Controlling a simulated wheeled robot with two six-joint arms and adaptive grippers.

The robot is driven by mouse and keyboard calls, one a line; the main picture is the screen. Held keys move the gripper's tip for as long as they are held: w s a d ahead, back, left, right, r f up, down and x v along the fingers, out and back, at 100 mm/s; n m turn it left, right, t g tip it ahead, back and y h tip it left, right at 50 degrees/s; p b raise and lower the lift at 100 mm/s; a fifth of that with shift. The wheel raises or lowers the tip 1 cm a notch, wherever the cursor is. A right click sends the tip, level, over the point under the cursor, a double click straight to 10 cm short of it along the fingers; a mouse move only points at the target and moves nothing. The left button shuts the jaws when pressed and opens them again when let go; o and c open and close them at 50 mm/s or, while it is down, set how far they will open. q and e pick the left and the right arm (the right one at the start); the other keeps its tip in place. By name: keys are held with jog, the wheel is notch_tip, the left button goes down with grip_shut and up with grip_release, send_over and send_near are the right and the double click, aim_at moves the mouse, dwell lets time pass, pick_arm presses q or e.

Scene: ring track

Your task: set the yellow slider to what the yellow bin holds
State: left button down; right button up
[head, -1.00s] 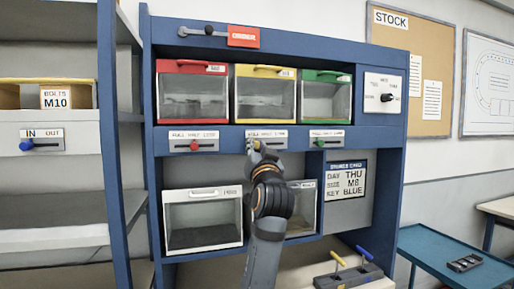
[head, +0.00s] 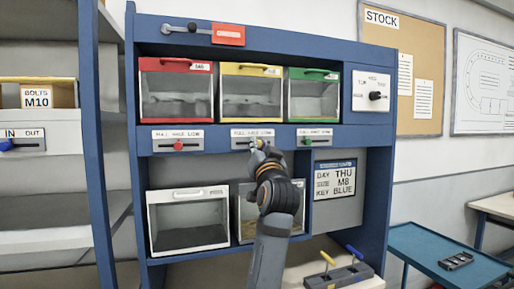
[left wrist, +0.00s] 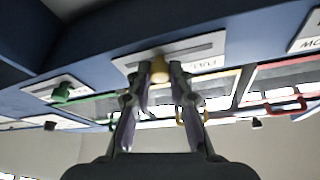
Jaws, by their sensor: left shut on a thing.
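The yellow bin (head: 251,95) sits in the middle of the cabinet's top row, its clear front showing grey contents in the lower part. Below it is the yellow slider's plate (head: 239,134), labelled FULL, HALF, LOW. My left gripper (head: 256,145) reaches up to this plate. In the left wrist view its fingers (left wrist: 160,82) are shut on the yellow slider knob (left wrist: 158,68), which stands near the middle of its plate. FULL is to the right there, as that view is upside down. My right gripper is not in view.
A red bin (head: 176,95) and a green bin (head: 313,98) flank the yellow one, with a red slider knob (head: 179,145) and a green slider knob (head: 307,141) below. A notice card (head: 336,187) hangs lower right. A blue table (head: 430,250) stands at right.

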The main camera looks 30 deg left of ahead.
pick_arm(q)
jog(key=c, duration=1.3)
grip_release()
jog(key=shift+s+a, duration=0.4)
jog(key=shift+s, duration=0.05)
jog(key=shift+c, duration=0.2)
jog(key=shift+o, duration=0.7)
jog(key=v, duration=0.7)
jog(key=shift+d+f, duration=0.2)
jog(key=shift+d, duration=0.25)
jog(key=shift+w+a, duration=0.1)
jog(key=shift+w, duration=0.1)
